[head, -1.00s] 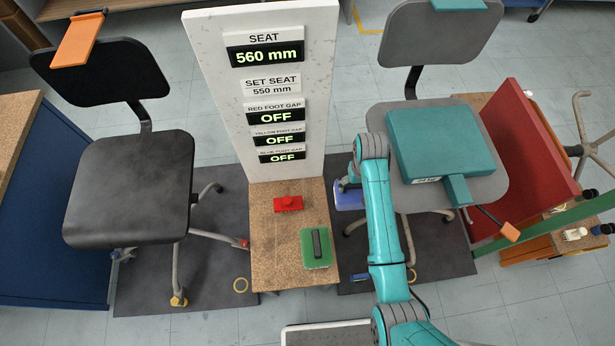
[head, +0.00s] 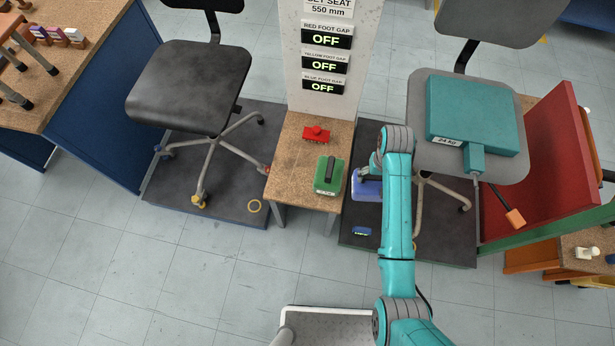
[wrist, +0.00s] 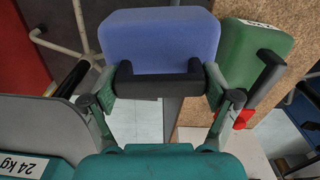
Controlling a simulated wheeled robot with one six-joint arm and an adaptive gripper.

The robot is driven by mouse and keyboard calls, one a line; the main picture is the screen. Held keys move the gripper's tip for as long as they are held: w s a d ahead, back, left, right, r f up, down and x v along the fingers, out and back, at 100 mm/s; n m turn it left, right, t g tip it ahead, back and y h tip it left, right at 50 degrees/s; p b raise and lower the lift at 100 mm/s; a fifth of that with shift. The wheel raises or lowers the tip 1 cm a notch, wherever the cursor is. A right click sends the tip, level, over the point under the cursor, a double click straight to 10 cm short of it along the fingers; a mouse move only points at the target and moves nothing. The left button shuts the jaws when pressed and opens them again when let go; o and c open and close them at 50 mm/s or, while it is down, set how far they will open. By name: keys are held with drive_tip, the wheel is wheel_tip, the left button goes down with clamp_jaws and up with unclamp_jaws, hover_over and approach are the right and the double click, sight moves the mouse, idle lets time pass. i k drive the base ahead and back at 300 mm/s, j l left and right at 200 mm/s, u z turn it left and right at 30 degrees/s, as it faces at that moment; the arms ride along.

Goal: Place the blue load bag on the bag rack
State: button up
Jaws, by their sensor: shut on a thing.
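The blue load bag (head: 367,187) hangs in my gripper (head: 370,174), just right of a small chipboard-topped stand (head: 285,170) in the head view. My arm hides part of it. In the wrist view the blue bag (wrist: 160,38) shows large, with its black handle between the two fingers of my gripper (wrist: 160,82). The green bag (wrist: 245,55) also shows close beside the blue one in the wrist view.
A grey chair (head: 420,150) with a teal 24 kg block (head: 475,112) on its seat stands right of my arm. A black chair (head: 190,85) stands left of the stand. A white display panel (head: 332,20) rises behind it. A red panel (head: 545,165) is at right. The front floor is clear.

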sight(287, 173)
drive_tip(key=k+l+u, duration=0.1)
drive_tip(key=k, duration=0.5)
drive_tip(key=i+u, duration=0.3)
drive_tip(key=i+l+u, duration=0.1)
drive_tip(key=u, duration=0.15)
drive_tip(key=i+j+z, duration=0.25)
drive_tip(key=j, duration=0.3)
drive_tip(key=i+j+z, duration=0.2)
drive_tip(key=j, duration=0.25)
drive_tip(key=i+j+z, duration=0.15)
drive_tip(key=j, duration=0.3)
drive_tip(key=i+j+z, duration=0.15)
drive_tip(key=j, duration=0.35)
drive_tip(key=j+z, duration=0.2)
drive_tip(key=j, duration=0.95)
